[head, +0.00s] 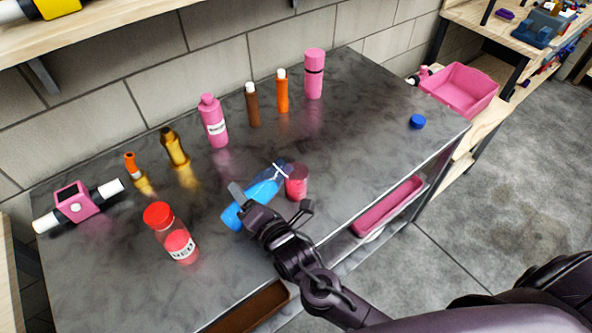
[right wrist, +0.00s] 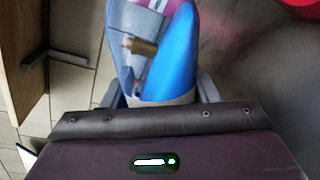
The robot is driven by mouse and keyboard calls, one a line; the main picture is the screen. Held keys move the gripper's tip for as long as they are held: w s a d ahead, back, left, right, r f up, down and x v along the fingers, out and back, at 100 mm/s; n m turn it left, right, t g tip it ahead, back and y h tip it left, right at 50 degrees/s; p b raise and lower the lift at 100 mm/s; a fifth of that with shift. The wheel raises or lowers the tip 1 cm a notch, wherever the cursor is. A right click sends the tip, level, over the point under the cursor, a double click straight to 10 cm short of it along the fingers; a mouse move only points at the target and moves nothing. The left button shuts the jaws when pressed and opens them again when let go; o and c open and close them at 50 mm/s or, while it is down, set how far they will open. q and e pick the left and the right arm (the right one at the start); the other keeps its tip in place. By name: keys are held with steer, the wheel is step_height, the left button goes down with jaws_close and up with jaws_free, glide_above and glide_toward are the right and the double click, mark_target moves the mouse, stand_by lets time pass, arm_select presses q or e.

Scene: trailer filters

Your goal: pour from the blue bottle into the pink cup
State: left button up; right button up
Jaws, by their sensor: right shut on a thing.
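The blue bottle (head: 262,190) is in my right gripper (head: 247,201), which is shut on it. In the head view the bottle is strongly tilted, its upper end to the right, close to the pink cup (head: 296,183). The cup stands upright on the grey table. I cannot tell whether the bottle's mouth is over the cup's rim or whether anything flows. In the right wrist view the blue bottle (right wrist: 178,55) lies between the fingers (right wrist: 168,92). My left gripper is not in view.
A red-capped jar (head: 172,235) stands left of the bottle. A pink bottle (head: 213,120), amber bottle (head: 174,147), brown bottle (head: 252,105), orange bottle (head: 282,92) and pink cylinder (head: 314,74) stand behind. A blue cap (head: 417,121) lies right, near the table edge.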

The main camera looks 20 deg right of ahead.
mark_target(245, 189)
steer(key=shift+s+a+r+m+b, duration=0.1)
steer(key=shift+a+r+m+b, duration=0.15)
steer(key=shift+m+b, duration=0.65)
stand_by(1.1)
steer(key=shift+d+r+m+y+p, duration=0.2)
steer(key=shift+r+m+p, duration=0.1)
steer(key=shift+r+p, duration=0.3)
steer(key=shift+d+r+m+y+p, duration=0.1)
steer(key=shift+r+m+y+p, duration=0.2)
steer(key=shift+p, duration=0.45)
stand_by(0.5)
steer(key=shift+r+m+g+p, duration=0.3)
steer(key=shift+r+m+p, duration=0.4)
steer(key=shift+p, duration=0.35)
stand_by(1.8)
